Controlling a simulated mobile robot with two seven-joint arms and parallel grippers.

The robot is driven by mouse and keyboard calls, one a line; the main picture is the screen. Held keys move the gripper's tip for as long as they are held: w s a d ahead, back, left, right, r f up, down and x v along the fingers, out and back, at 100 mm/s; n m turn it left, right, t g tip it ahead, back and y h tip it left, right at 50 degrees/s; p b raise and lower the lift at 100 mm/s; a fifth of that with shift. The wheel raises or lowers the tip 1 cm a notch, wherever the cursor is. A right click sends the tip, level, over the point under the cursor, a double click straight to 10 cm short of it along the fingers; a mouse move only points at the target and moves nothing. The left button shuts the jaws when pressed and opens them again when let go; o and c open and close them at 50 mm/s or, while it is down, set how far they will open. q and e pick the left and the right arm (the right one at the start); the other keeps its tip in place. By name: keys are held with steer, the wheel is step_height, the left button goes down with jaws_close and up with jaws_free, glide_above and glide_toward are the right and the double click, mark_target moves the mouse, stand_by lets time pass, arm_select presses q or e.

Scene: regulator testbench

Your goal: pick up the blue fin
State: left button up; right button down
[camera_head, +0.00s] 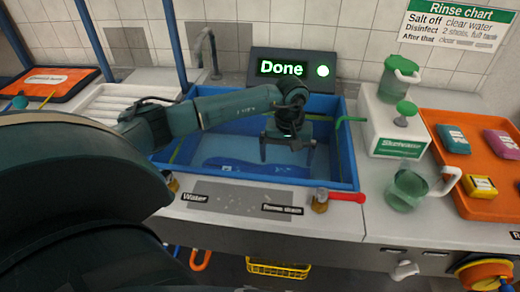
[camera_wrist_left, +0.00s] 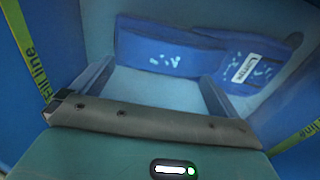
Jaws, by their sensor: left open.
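The blue fin (camera_head: 236,165) lies flat on the floor of the blue tank (camera_head: 345,150). In the left wrist view the fin (camera_wrist_left: 190,52) stretches across the upper middle, with a white label on its right part and pale markings. My left gripper (camera_head: 287,158) is inside the tank area, pointing down, above the right part of the fin. Its jaws are open and empty, and in the left wrist view the fingers (camera_wrist_left: 157,76) are apart with the fin beyond them. My right gripper is not in view.
The tank walls surround the gripper, with a yellow fill line (camera_wrist_left: 22,45). A sign reading Done (camera_head: 290,68) stands behind. At right are a white dispenser (camera_head: 385,125), a green jug (camera_head: 405,190) and an orange tray (camera_head: 480,205). A red-handled valve (camera_head: 345,197) is at the front.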

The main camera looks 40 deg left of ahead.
mark_target(285, 170)
arm_select(q)
steer(key=f, duration=0.4)
steer(key=shift+s+d, duration=0.1)
steer(key=shift+s, duration=0.1)
steer(key=shift+c, duration=0.4)
